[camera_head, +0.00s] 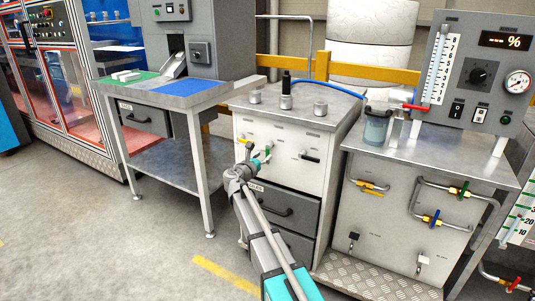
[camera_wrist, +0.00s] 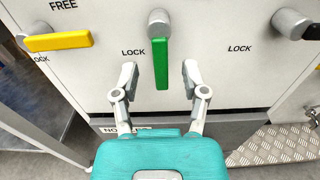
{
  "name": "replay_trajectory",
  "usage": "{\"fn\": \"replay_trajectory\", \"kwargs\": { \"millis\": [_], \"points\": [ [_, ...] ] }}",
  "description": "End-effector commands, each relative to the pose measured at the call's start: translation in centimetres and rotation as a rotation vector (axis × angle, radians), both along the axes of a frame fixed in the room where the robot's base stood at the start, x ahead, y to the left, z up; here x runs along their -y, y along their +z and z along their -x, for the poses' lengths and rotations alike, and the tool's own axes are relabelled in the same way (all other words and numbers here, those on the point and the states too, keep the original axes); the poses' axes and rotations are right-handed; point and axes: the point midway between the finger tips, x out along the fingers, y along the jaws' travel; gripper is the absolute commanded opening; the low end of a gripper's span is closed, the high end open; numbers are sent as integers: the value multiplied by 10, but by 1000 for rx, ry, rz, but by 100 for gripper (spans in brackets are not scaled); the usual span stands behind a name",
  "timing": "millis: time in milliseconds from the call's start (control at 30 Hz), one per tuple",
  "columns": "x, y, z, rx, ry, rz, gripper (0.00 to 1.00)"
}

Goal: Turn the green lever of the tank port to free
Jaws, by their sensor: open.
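The green lever (camera_wrist: 160,65) hangs straight down from its round metal stem (camera_wrist: 159,22) on the white cabinet front. The word LOCK stands just left of it. My gripper (camera_wrist: 158,70) is open, with one finger on each side of the lever's lower part and a visible gap on both sides. I see no contact. In the head view, the green lever (camera_head: 267,149) shows small on the white cabinet (camera_head: 283,172), with my gripper (camera_head: 259,162) right in front and partly covering that area.
A yellow lever (camera_wrist: 58,41) lies level to the left, with FREE printed above it. A black-handled lever (camera_wrist: 311,33) is at the right edge. Below are grey drawers (camera_head: 285,205) and a chequered step (camera_wrist: 275,146). A grey bench (camera_head: 420,160) with pipes stands to the right.

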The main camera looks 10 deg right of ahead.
Motion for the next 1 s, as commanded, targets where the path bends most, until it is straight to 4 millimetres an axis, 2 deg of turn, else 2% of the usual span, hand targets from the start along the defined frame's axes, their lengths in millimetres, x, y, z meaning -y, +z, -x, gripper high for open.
{"fn": "replay_trajectory", "kwargs": {
  "millis": [100,300,733,767,1000],
  "points": [
    [11,0,-15,0,0,0,57],
    [22,0,-27,0,0,0,57],
    [26,0,-31,0,1,0,57],
    [26,0,-31,0,1,0,55],
    [26,0,-31,0,1,0,11]
  ]
}}
